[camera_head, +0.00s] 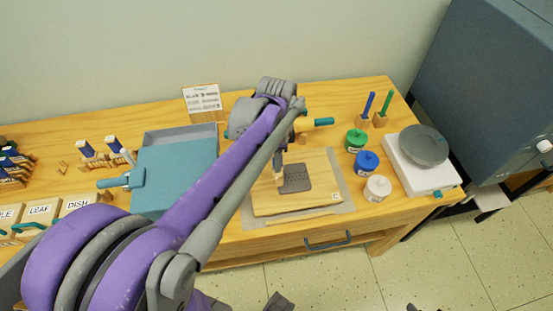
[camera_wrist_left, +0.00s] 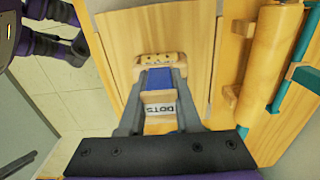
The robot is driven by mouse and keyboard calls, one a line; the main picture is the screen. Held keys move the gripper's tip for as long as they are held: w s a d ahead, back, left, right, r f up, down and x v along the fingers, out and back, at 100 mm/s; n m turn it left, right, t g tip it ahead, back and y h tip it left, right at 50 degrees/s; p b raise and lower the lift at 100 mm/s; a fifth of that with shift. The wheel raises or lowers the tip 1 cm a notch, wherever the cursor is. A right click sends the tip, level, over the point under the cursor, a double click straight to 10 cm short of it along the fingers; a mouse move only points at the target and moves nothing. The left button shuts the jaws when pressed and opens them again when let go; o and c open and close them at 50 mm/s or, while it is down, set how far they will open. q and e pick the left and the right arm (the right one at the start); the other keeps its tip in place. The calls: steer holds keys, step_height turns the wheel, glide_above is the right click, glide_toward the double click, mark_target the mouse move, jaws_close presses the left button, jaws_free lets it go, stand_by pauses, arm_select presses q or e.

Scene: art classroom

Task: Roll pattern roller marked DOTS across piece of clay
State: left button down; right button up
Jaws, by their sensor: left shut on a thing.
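The clay (camera_head: 296,179) is a flat dark grey slab with a speckled surface, lying on a wooden board (camera_head: 325,198). My left gripper (camera_head: 280,163) reaches over the board from the left and is shut on the DOTS roller (camera_head: 279,177). In the left wrist view the roller (camera_wrist_left: 165,60) has a pale wooden drum, a blue handle part and a white DOTS label, between the fingers (camera_wrist_left: 160,82). The drum is at the clay's left end in the head view; I cannot tell whether it touches. The clay is not discernible in the wrist view. My right gripper is not identifiable.
A rolling pin with teal handles (camera_head: 322,122) lies behind the board. Green (camera_head: 355,140), blue (camera_head: 367,162) and white (camera_head: 377,187) jars stand to its right, with a scale (camera_head: 433,175) beyond.

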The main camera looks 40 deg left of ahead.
arm_select(q)
steer(key=shift+r+p, duration=1.85)
steer(key=shift+r, duration=1.25)
steer(key=shift+f, duration=0.1)
arm_select(e)
steer(key=r, duration=0.1)
steer(key=w+r, duration=0.1)
steer(key=r, duration=0.3)
steer(key=shift+w, duration=0.25)
steer(key=shift+s, duration=0.1)
steer(key=shift+d, duration=0.1)
